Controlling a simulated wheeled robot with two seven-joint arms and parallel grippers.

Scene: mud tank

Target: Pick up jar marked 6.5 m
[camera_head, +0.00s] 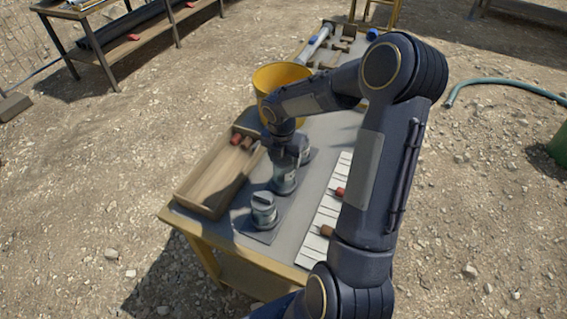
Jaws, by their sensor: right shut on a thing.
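My right gripper (287,160) is over the table and shut on a jar (284,182), a glass jar with grey contents, upright at the table's middle. I cannot tell whether the jar touches the surface under it. A second jar (264,208) with a grey lid stands nearer the front edge, on a dark flat mat. No marking can be read on either jar, so I cannot tell which one is 6.5 m. My right arm hides part of the table's right side. My left gripper is not in view.
A wooden tray (205,205) with red-capped pieces in it lies left of the jars. A yellow bucket (272,78) stands behind the gripper. A white marked strip (322,220) with red and brown pieces lies at the right. A hose (500,82) lies on the gravel.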

